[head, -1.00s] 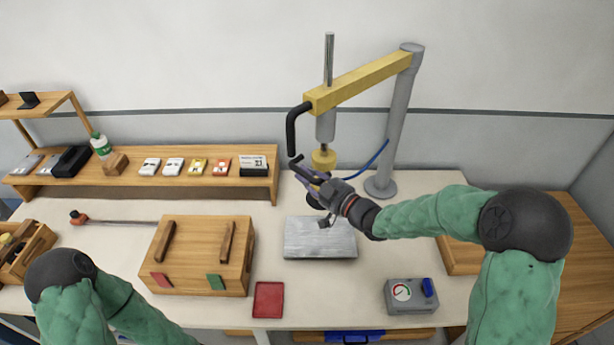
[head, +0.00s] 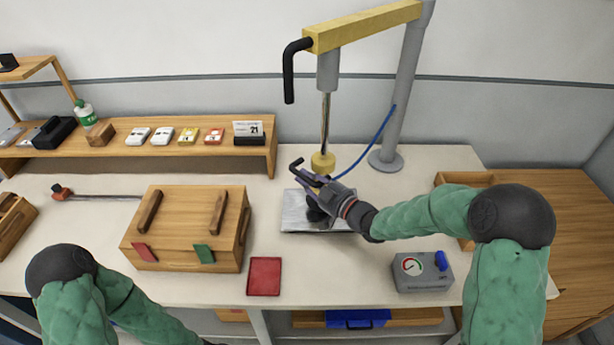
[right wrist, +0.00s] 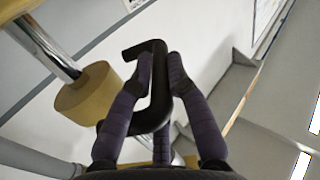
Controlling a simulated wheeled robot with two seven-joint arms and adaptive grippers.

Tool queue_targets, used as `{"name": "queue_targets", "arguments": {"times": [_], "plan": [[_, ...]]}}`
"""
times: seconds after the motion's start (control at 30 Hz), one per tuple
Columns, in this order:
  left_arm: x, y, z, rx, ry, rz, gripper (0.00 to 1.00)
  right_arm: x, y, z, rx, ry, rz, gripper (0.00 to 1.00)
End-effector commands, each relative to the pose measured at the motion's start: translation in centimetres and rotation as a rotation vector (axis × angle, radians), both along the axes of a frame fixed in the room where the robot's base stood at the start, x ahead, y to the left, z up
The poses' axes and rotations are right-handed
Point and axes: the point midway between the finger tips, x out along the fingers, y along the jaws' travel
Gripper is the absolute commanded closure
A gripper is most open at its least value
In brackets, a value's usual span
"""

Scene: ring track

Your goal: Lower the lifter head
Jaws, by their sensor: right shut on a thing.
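The lifter head has a yellow collar (head: 323,163) on a steel rod (head: 326,122) below a yellow boom (head: 365,25). A black cup (head: 318,213) below the collar is over a grey metal plate (head: 295,222); I cannot tell whether they touch. My right gripper (head: 309,177) is shut on the head's bent black handle (head: 296,165). In the right wrist view, the purple fingers (right wrist: 160,72) close on both sides of this handle (right wrist: 134,53), with the collar (right wrist: 88,94) to the left. My left gripper is out of view; only its arm shows at lower left.
A grey post (head: 405,90) carries the boom, with a blue hose (head: 368,150) beside it. A wooden box (head: 185,235) and red tray (head: 264,276) lie left of the plate. A gauge box (head: 422,272) with a blue lever stands at right. A shelf (head: 200,150) runs along the back left.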

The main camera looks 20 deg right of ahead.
Motion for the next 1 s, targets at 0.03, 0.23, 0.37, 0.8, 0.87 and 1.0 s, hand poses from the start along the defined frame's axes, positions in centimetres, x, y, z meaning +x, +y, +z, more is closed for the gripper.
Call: {"name": "queue_targets", "arguments": {"times": [0.03, 0.23, 0.37, 0.8, 0.87, 1.0], "plan": [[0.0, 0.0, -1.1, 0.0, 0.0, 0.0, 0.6, -0.1, 0.1, -1.6, 0.001, 0.009, 0.002, 1.0], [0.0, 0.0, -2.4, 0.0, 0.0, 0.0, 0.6, -0.1, 0.1, -3.4, -0.001, 0.008, 0.002, 1.0], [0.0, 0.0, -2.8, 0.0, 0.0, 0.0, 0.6, -0.1, 0.1, -3.9, -0.001, 0.008, 0.001, 1.0], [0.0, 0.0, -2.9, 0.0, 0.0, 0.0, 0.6, -0.1, 0.1, -4.0, -0.001, 0.006, 0.001, 1.0], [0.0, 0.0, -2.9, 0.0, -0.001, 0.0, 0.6, -0.1, 0.1, -4.0, -0.001, 0.006, 0.001, 0.72], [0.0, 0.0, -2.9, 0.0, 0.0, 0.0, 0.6, -0.1, 0.0, -3.9, -0.001, 0.003, 0.0, 0.59]]}}
